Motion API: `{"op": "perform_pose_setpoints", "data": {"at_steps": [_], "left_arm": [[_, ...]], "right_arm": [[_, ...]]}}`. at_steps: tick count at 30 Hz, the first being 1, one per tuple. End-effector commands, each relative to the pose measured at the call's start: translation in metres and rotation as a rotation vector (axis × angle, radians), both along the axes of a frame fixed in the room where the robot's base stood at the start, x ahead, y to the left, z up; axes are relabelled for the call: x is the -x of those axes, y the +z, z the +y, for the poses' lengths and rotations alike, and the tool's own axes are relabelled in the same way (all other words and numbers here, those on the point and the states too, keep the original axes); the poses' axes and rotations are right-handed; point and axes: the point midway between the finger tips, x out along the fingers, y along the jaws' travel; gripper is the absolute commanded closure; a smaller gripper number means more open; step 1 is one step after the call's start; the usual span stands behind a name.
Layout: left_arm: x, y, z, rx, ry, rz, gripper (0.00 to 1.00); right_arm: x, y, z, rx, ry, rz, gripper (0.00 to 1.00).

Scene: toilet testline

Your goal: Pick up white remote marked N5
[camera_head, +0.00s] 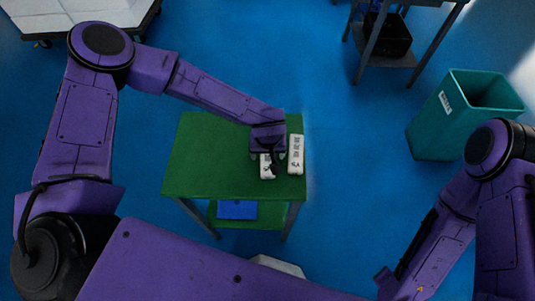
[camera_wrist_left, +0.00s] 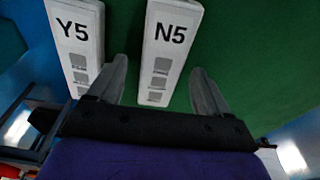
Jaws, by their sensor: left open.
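The white remote marked N5 (camera_wrist_left: 171,32) lies on the green tabletop, between the spread fingers of my left gripper (camera_wrist_left: 160,72) in the left wrist view. Its marked end points away from the gripper. In the head view, my left gripper (camera_head: 268,158) is open over the N5 remote (camera_head: 267,173), hiding part of it. I cannot tell whether the fingers touch it. A similar white remote marked Y5 (camera_wrist_left: 74,30) lies beside it, outside the fingers. It also shows in the head view (camera_head: 296,148), to the right of the gripper. My right gripper is not in view.
The green table (camera_head: 200,160) is bare left of the remotes and has a lower shelf with a blue item (camera_head: 237,209). A teal bin (camera_head: 432,126) stands to the right on the blue floor. A dark table (camera_head: 407,55) is at the back right.

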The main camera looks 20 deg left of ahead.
Motion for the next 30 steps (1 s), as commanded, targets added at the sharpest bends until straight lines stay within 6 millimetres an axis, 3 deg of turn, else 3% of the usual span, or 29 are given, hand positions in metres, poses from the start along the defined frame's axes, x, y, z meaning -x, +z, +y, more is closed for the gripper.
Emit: {"op": "perform_pose_setpoints", "data": {"at_steps": [8, 12, 14, 23, 26, 30], "left_arm": [[0.000, -0.006, 0.001, 0.001, 0.003, 0.000, 0.25], [0.000, -0.005, 0.001, 0.000, 0.003, 0.000, 0.70], [0.000, -0.005, 0.001, 0.000, 0.003, 0.000, 0.84], [-0.001, -0.003, 0.001, 0.001, 0.003, -0.001, 0.85], [-0.002, 0.006, 0.001, 0.000, 0.003, -0.003, 0.85], [0.003, 0.032, -0.001, 0.002, 0.001, -0.004, 0.85]], "right_arm": [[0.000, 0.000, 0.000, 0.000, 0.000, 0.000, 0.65], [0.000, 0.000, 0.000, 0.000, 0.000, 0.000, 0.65], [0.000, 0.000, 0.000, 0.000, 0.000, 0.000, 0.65], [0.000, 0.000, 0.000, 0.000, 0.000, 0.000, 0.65], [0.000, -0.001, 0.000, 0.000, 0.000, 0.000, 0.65], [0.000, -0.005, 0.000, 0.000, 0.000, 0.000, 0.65]]}}
